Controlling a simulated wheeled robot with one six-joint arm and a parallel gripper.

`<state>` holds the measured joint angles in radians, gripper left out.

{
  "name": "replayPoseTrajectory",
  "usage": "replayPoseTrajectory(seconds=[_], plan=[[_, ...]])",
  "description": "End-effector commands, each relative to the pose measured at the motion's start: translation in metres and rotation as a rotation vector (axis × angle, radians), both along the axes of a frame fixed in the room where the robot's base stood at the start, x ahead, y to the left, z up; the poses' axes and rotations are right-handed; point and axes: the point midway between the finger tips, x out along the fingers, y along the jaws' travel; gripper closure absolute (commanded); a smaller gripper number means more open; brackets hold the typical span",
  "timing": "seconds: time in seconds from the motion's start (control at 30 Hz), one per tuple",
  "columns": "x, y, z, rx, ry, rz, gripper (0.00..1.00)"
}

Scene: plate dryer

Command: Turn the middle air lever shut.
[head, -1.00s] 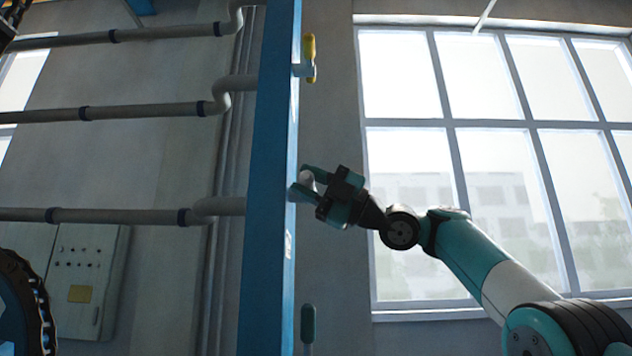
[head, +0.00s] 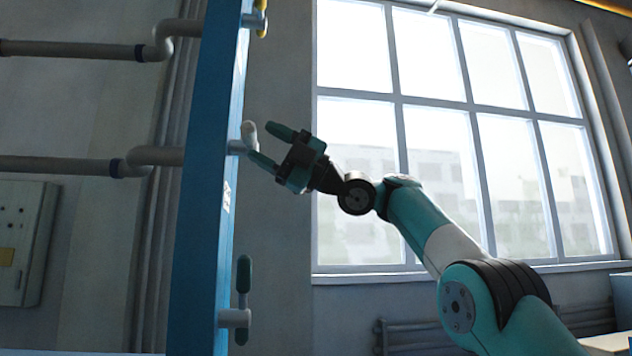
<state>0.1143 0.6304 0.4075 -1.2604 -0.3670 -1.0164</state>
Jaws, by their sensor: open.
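The middle air lever (head: 249,134) has a pale grey-white handle on a short stub from the blue post's right side. It looks short and foreshortened, so its exact turn is hard to tell. My gripper (head: 265,147) is open just right of it, with teal fingers. The lower fingertip is close to the stub and the upper one is right of the handle; I cannot tell whether either touches. Above is a yellow-handled lever (head: 261,20), partly cut off by the frame. Below is a dark green lever (head: 243,288) with its handle upright.
The blue post (head: 202,190) stands upright left of my gripper. Grey pipes (head: 75,165) run into it from the left. A control box (head: 22,240) hangs on the left wall. A large window (head: 450,130) and a radiator (head: 415,335) are behind my arm.

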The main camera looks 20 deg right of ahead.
Motion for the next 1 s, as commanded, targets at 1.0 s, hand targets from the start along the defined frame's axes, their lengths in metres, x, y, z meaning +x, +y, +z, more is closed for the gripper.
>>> replayPoseTrajectory(seconds=[1.0], plan=[[-0.023,-0.118,-0.062,-0.001,0.002,0.002,0.47]])
